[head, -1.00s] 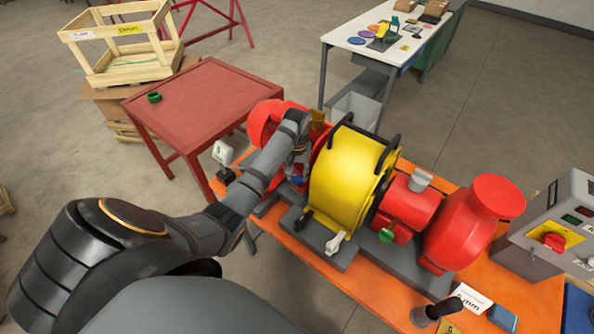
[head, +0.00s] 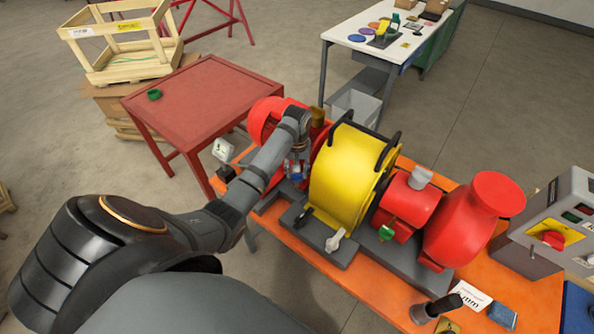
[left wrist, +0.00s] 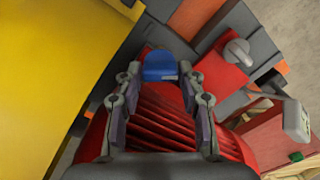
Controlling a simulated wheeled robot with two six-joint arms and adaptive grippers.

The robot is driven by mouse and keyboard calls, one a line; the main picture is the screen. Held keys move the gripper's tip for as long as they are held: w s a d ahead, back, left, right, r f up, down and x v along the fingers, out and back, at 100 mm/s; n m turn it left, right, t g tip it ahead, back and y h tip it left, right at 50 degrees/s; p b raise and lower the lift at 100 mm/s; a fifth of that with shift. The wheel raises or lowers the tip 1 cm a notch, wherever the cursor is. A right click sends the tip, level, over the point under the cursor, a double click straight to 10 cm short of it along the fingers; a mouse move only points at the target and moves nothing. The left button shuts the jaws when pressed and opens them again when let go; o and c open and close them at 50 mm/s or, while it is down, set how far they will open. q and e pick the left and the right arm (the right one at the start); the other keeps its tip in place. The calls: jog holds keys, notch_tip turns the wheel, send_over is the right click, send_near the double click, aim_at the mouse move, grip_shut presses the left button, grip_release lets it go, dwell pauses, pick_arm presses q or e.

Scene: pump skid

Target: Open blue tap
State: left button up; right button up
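The blue tap (left wrist: 160,65) is a small rounded handle beside the red ribbed motor body (left wrist: 160,118). In the left wrist view it lies between the tips of my left gripper (left wrist: 160,74). The two fingers stand apart on either side of it, with narrow gaps; contact is not clear. In the head view my left gripper (head: 299,165) is low between the red motor and the yellow guard, with a bit of the blue tap (head: 297,177) showing below it. My right gripper is not in view.
The yellow guard (head: 345,180) stands close to the right of my gripper. A white-handled valve (head: 335,240) and a green tap (head: 387,232) are on the skid, with a red pump (head: 465,225) beyond. A red table (head: 200,100) is behind left.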

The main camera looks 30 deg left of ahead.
pick_arm(q)
jog(key=o, duration=0.3)
jog(key=shift+s, duration=0.1)
jog(key=shift+o, duration=0.2)
jog(key=shift+r, duration=0.1)
notch_tip(320, 180, up, 7)
jog(key=shift+r, duration=0.2)
